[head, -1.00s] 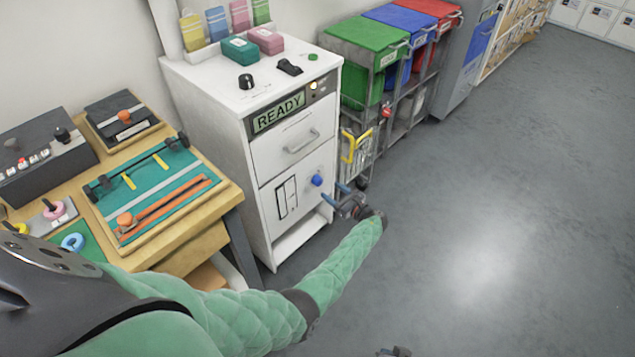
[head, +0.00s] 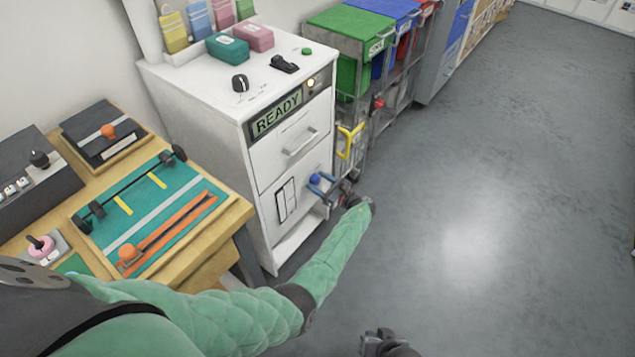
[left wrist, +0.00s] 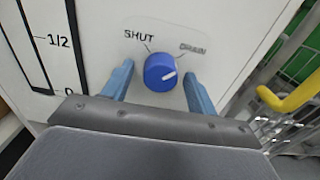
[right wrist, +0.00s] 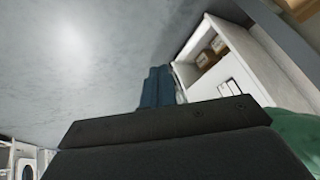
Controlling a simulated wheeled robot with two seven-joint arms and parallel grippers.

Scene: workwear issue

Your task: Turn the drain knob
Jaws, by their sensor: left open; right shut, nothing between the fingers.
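The blue drain knob (left wrist: 159,72) is on the white front panel of the cabinet, between and below the printed words SHUT and DRAIN. Its white mark points right and slightly up, on the DRAIN side. In the head view the knob (head: 315,179) shows low on the cabinet front. My left gripper (head: 322,186) is at it, open, with one blue finger on each side of the knob; in the left wrist view (left wrist: 158,88) small gaps show on both sides. My right gripper (head: 372,341) is low at the bottom of the head view, shut and empty in the right wrist view (right wrist: 158,88).
The cabinet (head: 197,85) has a READY display (head: 277,113) and a drawer handle (head: 301,141). A level gauge (left wrist: 45,45) is left of the knob. A yellow handle (head: 350,140) on the bin rack is close right. A workbench (head: 215,238) stands left. The floor right is clear.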

